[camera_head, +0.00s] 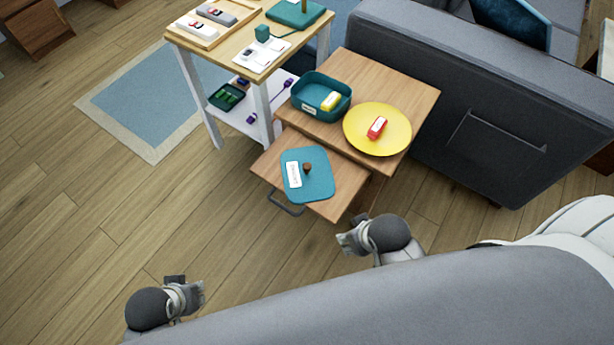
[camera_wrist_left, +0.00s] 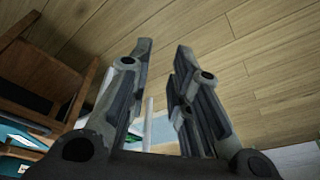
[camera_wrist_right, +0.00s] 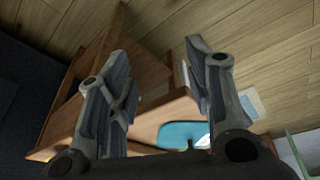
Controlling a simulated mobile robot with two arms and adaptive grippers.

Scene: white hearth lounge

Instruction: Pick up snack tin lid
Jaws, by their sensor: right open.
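The snack tin lid (camera_head: 319,184) is a flat teal rounded square with a brown knob and a white label. It lies on the low pull-out shelf (camera_head: 334,206) of the wooden side table. It also shows in part in the right wrist view (camera_wrist_right: 178,133). The teal tin (camera_head: 305,101), with a yellow item in it, stands open on the upper top. My right gripper (camera_head: 347,240) is open and empty, in front of the low shelf and apart from the lid. My left gripper (camera_head: 188,292) is at the lower left over the floor; in its wrist view (camera_wrist_left: 162,62) the fingers are apart with nothing between them.
A yellow plate (camera_head: 360,143) with a red item (camera_head: 377,128) stands on the upper tabletop (camera_head: 415,90). A white-legged shelf unit (camera_head: 205,108) stands to the left and a grey sofa (camera_head: 440,130) to the right.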

